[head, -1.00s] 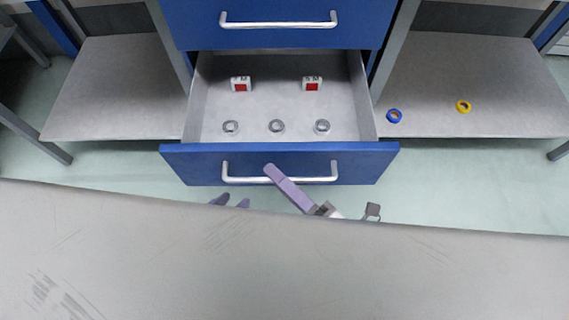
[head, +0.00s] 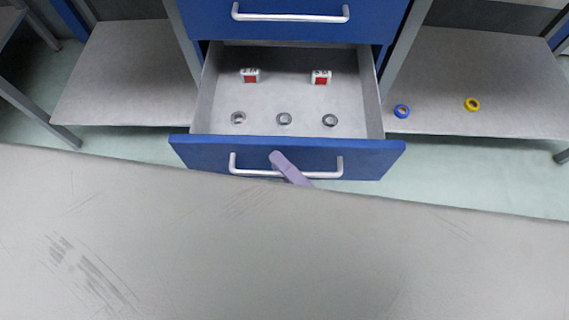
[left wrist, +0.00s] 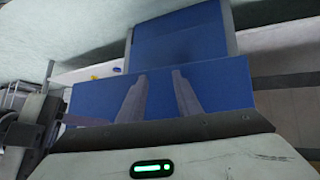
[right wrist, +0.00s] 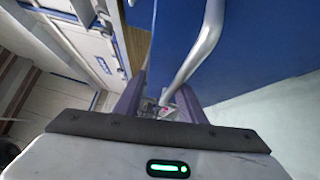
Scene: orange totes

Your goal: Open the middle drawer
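A blue drawer (head: 370,160) stands pulled out, its grey inside in view; one drawer front (head: 290,30) shows above it. Whether it is the middle one cannot be told from the part of the cabinet in view. Its silver handle (head: 240,170) runs along its front. One purple finger of my right gripper (head: 290,167) overlaps the handle in the head view; the table edge hides the rest. In the right wrist view my right gripper (right wrist: 160,95) has its fingers apart, with the handle (right wrist: 200,50) reaching in between them. My left gripper (left wrist: 160,80) is open and empty, facing a blue front (left wrist: 225,85).
The drawer holds two red-and-white boxes (head: 250,75) and several grey rings (head: 284,119). A blue ring (head: 402,111) and a yellow ring (head: 472,104) lie on the right shelf (head: 490,70). A grey tabletop (head: 280,250) fills the foreground and hides the lower cabinet.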

